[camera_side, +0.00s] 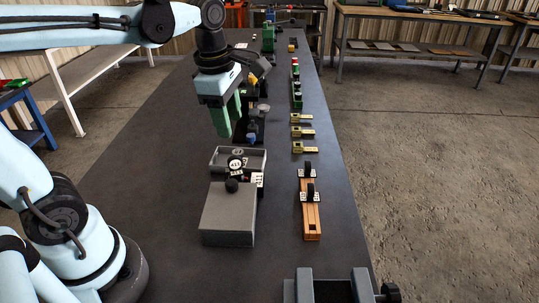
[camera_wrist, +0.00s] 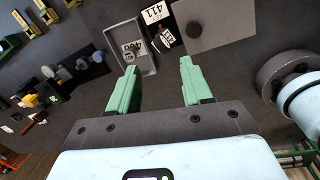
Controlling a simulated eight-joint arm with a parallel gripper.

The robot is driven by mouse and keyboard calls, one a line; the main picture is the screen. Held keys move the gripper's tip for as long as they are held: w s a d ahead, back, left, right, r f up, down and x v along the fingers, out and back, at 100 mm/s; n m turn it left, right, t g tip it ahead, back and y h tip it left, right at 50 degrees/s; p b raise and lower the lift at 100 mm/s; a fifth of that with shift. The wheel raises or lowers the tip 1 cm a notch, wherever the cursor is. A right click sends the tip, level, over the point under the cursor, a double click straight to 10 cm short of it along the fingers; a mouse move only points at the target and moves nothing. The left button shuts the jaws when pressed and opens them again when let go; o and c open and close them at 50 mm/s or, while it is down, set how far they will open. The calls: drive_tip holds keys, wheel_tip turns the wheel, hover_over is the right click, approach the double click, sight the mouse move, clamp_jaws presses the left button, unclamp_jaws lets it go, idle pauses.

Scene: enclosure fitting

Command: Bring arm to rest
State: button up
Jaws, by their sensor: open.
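My gripper (camera_side: 228,122) hangs above the dark bench in the side view, with its green fingers pointing down. In the wrist view the two fingers of my gripper (camera_wrist: 158,68) stand apart with nothing between them. Below and nearer the side camera is an open grey box (camera_side: 256,166), with white number tags and small dark parts in or beside it. The box also shows in the wrist view (camera_wrist: 150,68), beyond the fingertips. A grey block-like cover (camera_side: 228,220) with a black knob sits next to it, apart from my gripper.
A wooden holder (camera_side: 312,222) with black parts lies right of the box. Several brass pieces (camera_side: 302,132) and a row of green-and-black parts (camera_side: 297,92) line the right bench edge. A grey vise (camera_side: 332,290) stands at the near end. The bench's left side is clear.

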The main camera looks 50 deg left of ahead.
drive_tip(key=s+f+m+t, duration=0.1)
drive_tip(key=m+t, duration=0.1)
drive_tip(key=m, duration=0.6)
drive_tip(key=s+d+f+m+t, duration=0.1)
drive_tip(key=f+m, duration=0.1)
drive_tip(key=m, duration=0.6)
drive_tip(key=s+d+f+m+t, duration=0.1)
drive_tip(key=m+t, duration=0.1)
drive_tip(key=m, duration=0.6)
drive_tip(key=shift+s+d+f+t, duration=0.2)
drive_tip(key=shift+s+f+t, duration=0.05)
drive_tip(key=shift+s+t, duration=0.05)
